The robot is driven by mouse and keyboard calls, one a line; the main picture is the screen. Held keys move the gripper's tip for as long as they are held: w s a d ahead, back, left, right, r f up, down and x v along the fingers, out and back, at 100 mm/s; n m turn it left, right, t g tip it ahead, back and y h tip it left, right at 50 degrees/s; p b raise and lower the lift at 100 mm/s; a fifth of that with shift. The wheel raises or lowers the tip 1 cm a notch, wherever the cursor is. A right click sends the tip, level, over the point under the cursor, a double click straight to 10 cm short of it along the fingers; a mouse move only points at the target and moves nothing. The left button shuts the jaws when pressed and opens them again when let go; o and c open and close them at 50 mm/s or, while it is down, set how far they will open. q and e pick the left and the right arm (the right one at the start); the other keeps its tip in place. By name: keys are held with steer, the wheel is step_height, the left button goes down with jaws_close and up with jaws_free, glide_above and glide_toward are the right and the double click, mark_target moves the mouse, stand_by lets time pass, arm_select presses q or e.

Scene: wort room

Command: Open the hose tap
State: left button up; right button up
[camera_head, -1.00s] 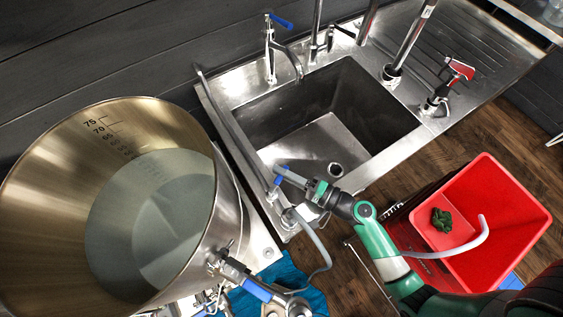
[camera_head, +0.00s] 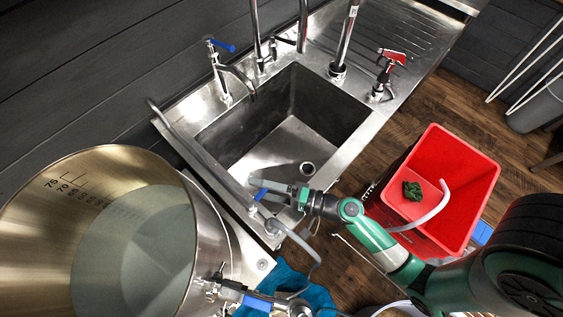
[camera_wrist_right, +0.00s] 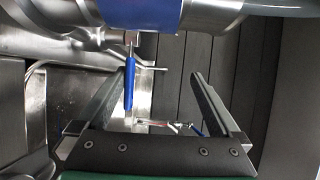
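The hose tap with a small blue lever (camera_head: 261,194) is at the near left corner of the sink, beside a grey hose. My right gripper (camera_head: 257,189) reaches in from the right, with its fingers at the lever. In the right wrist view, the two fingers of the right gripper (camera_wrist_right: 162,74) stand wide apart. A blue lever (camera_wrist_right: 129,80) hangs down close to the left finger; I cannot tell whether they touch. Steel tap or pipe parts and a blue band fill the top of that view. My left gripper is not in view.
The sink (camera_head: 345,160) has another blue-handled tap (camera_head: 222,75) behind it.

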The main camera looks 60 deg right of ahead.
step_height(320, 180, up, 7)
steer(key=s+a, duration=0.2)
steer(key=shift+s+t+y+p, duration=0.15)
steer(key=shift+t+y+p, duration=0.15)
steer(key=shift+p, duration=0.15)
steer(key=s+a, duration=0.1)
steer(key=s, duration=0.1)
steer(key=s+a+r, duration=0.1)
steer(key=s, duration=0.2)
steer(key=s+a+r, duration=0.1)
steer(key=s, duration=0.1)
steer(key=shift+s+a+r, duration=0.2)
steer(key=shift+s+r, duration=0.05)
steer(key=shift+c, duration=1.2)
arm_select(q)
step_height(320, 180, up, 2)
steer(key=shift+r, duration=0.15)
